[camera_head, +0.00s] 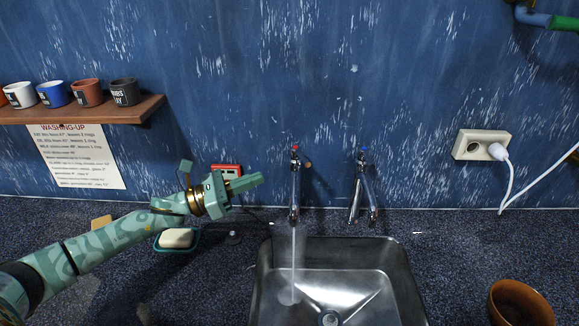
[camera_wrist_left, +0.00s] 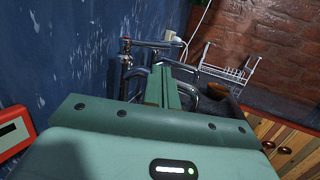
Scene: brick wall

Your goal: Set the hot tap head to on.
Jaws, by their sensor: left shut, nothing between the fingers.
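The hot tap (camera_head: 295,180), chrome with a red-marked head (camera_head: 295,151), stands at the back left of the sink. A stream of water (camera_head: 293,255) falls from it into the basin. In the left wrist view the red-marked head (camera_wrist_left: 126,42) shows beyond the fingers, upper left. The cold tap (camera_head: 362,190), with a blue mark, stands to its right. My left gripper (camera_head: 260,179) is shut and empty, left of the hot tap and a little apart from it. Its fingers also show in the left wrist view (camera_wrist_left: 161,72). My right gripper is in neither view.
The steel sink (camera_head: 409,290) is below the taps. A soap dish (camera_head: 160,245) with soap (camera_head: 176,238) lies under my left arm. A red device (camera_head: 226,170) is behind the gripper. A shelf (camera_head: 130,107) holds several mugs. A brown pot (camera_head: 520,303) stands at right.

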